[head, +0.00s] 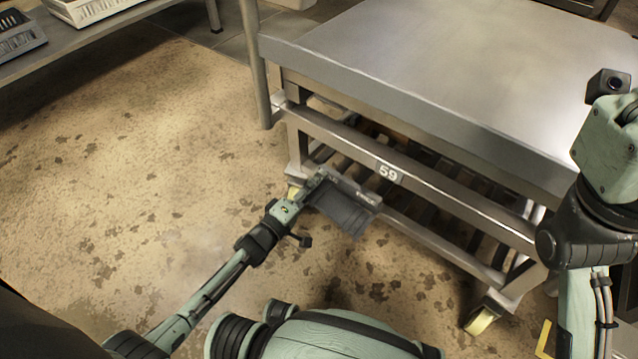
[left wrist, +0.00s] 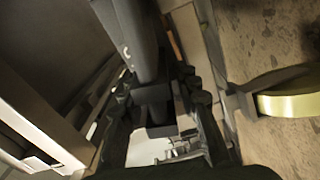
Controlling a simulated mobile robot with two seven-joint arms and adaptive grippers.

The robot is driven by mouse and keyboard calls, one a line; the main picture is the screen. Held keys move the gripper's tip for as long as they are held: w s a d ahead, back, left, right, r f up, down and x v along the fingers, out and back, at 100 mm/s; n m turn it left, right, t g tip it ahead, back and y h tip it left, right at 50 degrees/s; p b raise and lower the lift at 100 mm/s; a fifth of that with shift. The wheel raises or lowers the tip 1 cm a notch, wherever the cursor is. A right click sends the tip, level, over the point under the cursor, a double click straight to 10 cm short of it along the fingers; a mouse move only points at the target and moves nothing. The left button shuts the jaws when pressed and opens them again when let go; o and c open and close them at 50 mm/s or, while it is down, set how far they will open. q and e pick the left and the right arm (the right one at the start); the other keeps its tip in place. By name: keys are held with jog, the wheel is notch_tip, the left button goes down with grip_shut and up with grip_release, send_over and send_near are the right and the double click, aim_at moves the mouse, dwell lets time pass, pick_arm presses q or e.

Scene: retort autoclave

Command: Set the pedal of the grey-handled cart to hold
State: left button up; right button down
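The cart (head: 480,60) has a flat steel top and a "59" plate on its side rail. A dark grey pedal plate (head: 347,214) with small pale labels along its upper edge sits low at the cart's near left side, tilted down. My left gripper (head: 312,184) is at the left end of this pedal, close to the caster. Whether it touches the pedal I cannot tell. The left wrist view shows dark finger parts (left wrist: 160,105) around a dark bar, too tangled to read as open or shut. My right arm is at the right edge, its gripper out of view. No grey handle is identifiable.
A caster with a yellow-green wheel (head: 481,320) stands under the cart's near right corner; another wheel (left wrist: 288,101) shows in the left wrist view. A steel table (head: 75,38) with crates stands at the upper left. The stained floor (head: 120,150) at left is clear.

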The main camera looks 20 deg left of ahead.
pick_arm(q)
jog(key=shift+w+d, duration=0.15)
jog(key=shift+w, duration=0.25)
grip_shut()
